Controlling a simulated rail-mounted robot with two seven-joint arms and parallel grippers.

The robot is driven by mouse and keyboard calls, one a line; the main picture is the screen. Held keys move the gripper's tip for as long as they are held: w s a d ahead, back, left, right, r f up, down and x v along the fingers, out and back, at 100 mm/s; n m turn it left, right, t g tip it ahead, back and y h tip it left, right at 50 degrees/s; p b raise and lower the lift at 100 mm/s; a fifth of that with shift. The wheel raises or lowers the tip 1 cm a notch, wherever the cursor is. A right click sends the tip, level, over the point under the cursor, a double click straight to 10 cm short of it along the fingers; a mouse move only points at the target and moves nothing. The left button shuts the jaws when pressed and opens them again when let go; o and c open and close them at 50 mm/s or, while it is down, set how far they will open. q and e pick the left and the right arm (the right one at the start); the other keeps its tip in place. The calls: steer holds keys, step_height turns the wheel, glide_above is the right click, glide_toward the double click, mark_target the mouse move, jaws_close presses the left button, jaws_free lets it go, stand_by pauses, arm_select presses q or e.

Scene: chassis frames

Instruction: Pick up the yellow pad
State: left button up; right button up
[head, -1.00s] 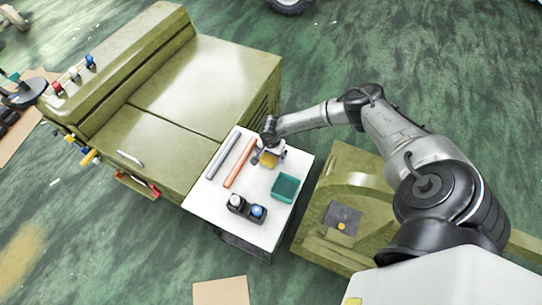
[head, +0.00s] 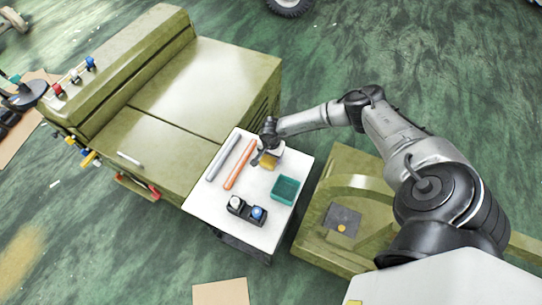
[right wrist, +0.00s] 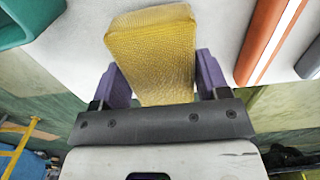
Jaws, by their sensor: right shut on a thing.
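The yellow pad (right wrist: 152,55) is a mesh-textured block, held between the purple fingers of my right gripper (right wrist: 155,80) in the right wrist view. In the head view my right gripper (head: 266,158) is over the white table (head: 215,203), and the yellow pad (head: 267,166) shows partly beneath it. The right gripper is shut on the pad. How far the pad is above the table top is hard to tell. My left gripper is not in view.
A teal tray (head: 285,190) stands right of the pad. An orange bar (head: 239,164) and a grey bar (head: 223,157) lie to its left. A black holder with a white and a blue top (head: 246,210) is near the front. A large olive machine (head: 190,90) adjoins the table.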

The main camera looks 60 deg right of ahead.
steer(key=shift+r, duration=0.5)
step_height(320, 180, up, 3)
steer(key=shift+p, duration=0.3)
steer(key=s+d+r, duration=0.2)
steer(key=s+r, duration=0.1)
steer(key=s, duration=0.2)
steer(key=s+d+r+p, duration=0.1)
steer(key=s+r, duration=0.2)
steer(key=s, duration=0.3)
steer(key=shift+d+r, duration=0.3)
steer(key=shift+d, duration=0.05)
